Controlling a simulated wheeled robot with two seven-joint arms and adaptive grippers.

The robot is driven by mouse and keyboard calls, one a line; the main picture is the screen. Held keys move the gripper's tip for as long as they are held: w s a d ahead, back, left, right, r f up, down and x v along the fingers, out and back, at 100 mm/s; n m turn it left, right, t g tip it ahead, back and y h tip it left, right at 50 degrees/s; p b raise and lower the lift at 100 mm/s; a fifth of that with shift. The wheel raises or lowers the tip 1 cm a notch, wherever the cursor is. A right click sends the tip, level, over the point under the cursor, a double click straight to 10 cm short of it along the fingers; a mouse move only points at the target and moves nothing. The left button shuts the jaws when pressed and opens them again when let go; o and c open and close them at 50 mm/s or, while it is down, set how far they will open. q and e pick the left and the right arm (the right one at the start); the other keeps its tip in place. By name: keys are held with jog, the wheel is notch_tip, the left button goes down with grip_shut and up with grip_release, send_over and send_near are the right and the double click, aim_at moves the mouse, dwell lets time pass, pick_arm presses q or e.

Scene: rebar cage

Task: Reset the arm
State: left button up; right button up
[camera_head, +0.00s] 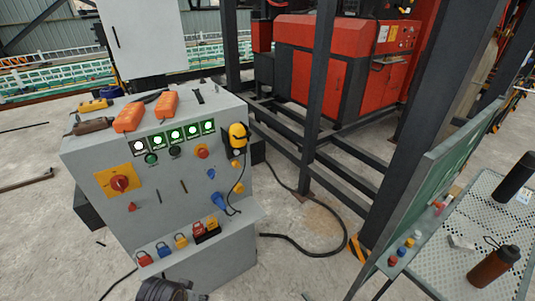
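A dark, ribbed shape (165,289) shows at the bottom edge, left of the middle, in front of the control cabinet. It is cut off by the frame, and I cannot tell whether it is part of my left arm and gripper. No fingertips show clearly, and nothing held can be made out. My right arm and gripper are not in view.
A grey control cabinet (85,160) with lit green indicators and a red rotary switch (120,184) stands at left. Padlocks (180,241) sit on its ledge. A perforated table (445,270) with a brown bottle (494,267) is at right. A black cable (300,241) crosses the floor between them.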

pick_arm(q)
jog(key=s+f+g, duration=0.1)
jog(key=s+f, duration=0.2)
jog(key=f, duration=1.2)
jog(key=s+f, duration=0.2)
jog(key=f, duration=1.4)
jog(key=s+a+f, duration=0.2)
jog(key=s+f, duration=0.6)
jog(key=s, duration=0.2)
jog(key=s+a+f+g, duration=0.1)
jog(key=s+a+f, duration=0.1)
jog(key=s+f, duration=0.7)
jog(key=shift+s+a, duration=0.15)
jog(key=shift+s, duration=0.9)
